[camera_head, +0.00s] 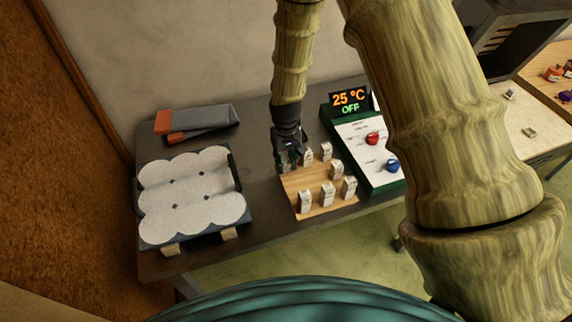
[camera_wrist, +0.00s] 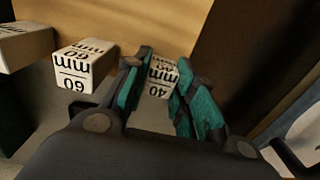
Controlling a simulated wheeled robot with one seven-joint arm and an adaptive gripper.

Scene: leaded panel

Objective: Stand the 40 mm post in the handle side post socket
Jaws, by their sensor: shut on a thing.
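My gripper (camera_head: 291,160) is at the back left corner of the wooden post board (camera_head: 325,207). In the wrist view, its teal-padded fingers (camera_wrist: 165,82) are closed around a white post marked 40 mm (camera_wrist: 161,78). I cannot tell whether this post still touches the board. Another white post marked 60 mm (camera_wrist: 82,67) stands just left of the fingers in the wrist view. Several white posts stand on the board in the head view. I cannot make out the handle side post socket in either view.
A dark rack with a white scalloped top (camera_head: 188,197) and pale blocks at its front stands on the left of the dark table (camera_head: 262,235). Grey and orange folded items (camera_head: 205,119) lie behind it. A green-edged control box (camera_head: 350,141) reading 25 °C OFF stands right of the board.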

